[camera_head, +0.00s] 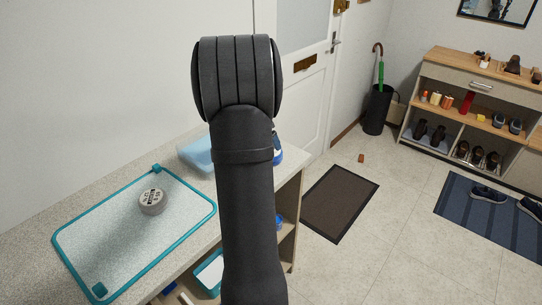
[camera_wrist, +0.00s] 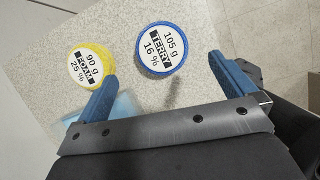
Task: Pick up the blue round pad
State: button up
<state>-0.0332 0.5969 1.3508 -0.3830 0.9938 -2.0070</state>
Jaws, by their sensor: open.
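The blue round pad (camera_wrist: 162,49) shows in the wrist view with a white face reading 105 g, TERRY, 16 %. It lies on a speckled grey counter. My gripper (camera_wrist: 161,68) is open, with its blue fingers apart and nothing held between them. The pad appears ahead of the gap between the fingertips, nearer the top of the picture. A yellow round pad (camera_wrist: 90,65) marked 90 g, FOAM, 25 % lies left of it, partly behind the left finger. In the head view my arm hides the gripper; a blue and white sliver (camera_head: 277,150) shows just right of the arm.
A teal-rimmed tray (camera_head: 122,284) with a grey round pad (camera_head: 152,201) lies on the counter at left. A pale blue translucent box (camera_head: 194,154) stands behind it, by the wall. Shelves under the counter hold more items. A door and shoe rack (camera_head: 470,95) stand beyond.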

jog(key=x, duration=0.8)
jog(key=shift+f, duration=0.3)
jog(key=c, duration=1.1)
jog(key=shift+r, duration=0.1)
